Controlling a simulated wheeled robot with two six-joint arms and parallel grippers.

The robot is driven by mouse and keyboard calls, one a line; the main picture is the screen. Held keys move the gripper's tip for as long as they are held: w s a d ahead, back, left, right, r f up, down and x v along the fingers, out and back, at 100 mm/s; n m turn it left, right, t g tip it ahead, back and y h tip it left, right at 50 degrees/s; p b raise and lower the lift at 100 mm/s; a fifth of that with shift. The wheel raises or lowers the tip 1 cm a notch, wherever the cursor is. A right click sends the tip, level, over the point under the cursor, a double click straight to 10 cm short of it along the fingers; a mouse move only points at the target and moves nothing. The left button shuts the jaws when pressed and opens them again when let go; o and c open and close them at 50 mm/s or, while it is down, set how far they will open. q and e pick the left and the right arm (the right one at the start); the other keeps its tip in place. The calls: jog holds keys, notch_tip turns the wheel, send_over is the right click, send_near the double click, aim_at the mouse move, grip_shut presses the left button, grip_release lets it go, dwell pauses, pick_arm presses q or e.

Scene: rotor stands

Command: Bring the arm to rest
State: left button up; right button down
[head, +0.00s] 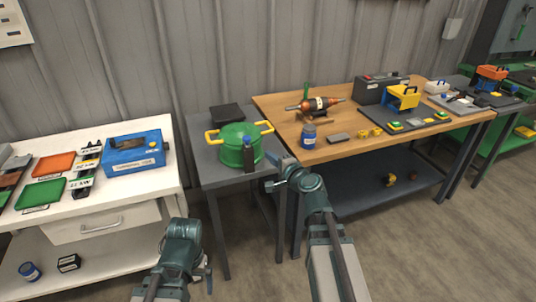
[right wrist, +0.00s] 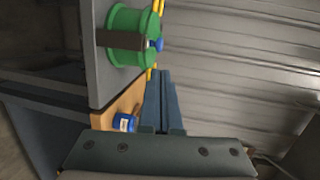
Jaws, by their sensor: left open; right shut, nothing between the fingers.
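My right arm reaches in from the bottom of the head view, and its gripper (head: 277,168) is near the gap between the small grey table and the wooden bench. In the right wrist view the right gripper's fingers (right wrist: 164,100) are together with nothing between them. My left arm is folded low at the bottom left of the head view, in front of the white workbench. Its gripper (head: 206,274) is small and partly hidden by the wrist, open, with nothing seen in it.
A blue jar (head: 308,135) and an orange rotor (head: 315,103) are on the wooden bench (head: 285,105). A blue toolbox (head: 135,155) sits on the white workbench (head: 110,198). Open floor lies right.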

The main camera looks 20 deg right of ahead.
jog(key=s+a+f+n+g+y+p, duration=0.1)
jog(key=s+a+f+n+g, duration=0.25)
jog(key=a, duration=0.35)
jog(key=s+a+f+n+g+y+p, duration=0.1)
jog(key=s+a+f+n+g, duration=0.3)
jog(key=a, duration=0.3)
jog(key=s+a+f+n+g+y+p, duration=0.1)
jog(key=s+a+f+n+g+p, duration=0.1)
jog(key=s+a+n+g, duration=0.3)
jog(key=s+f+n+g+h+p, duration=0.2)
jog(key=s+n+h, duration=0.5)
jog(key=s, duration=0.6)
jog(key=shift+d+f+g, duration=0.2)
jog(key=shift+f+g, duration=0.15)
jog(key=shift+g, duration=0.5)
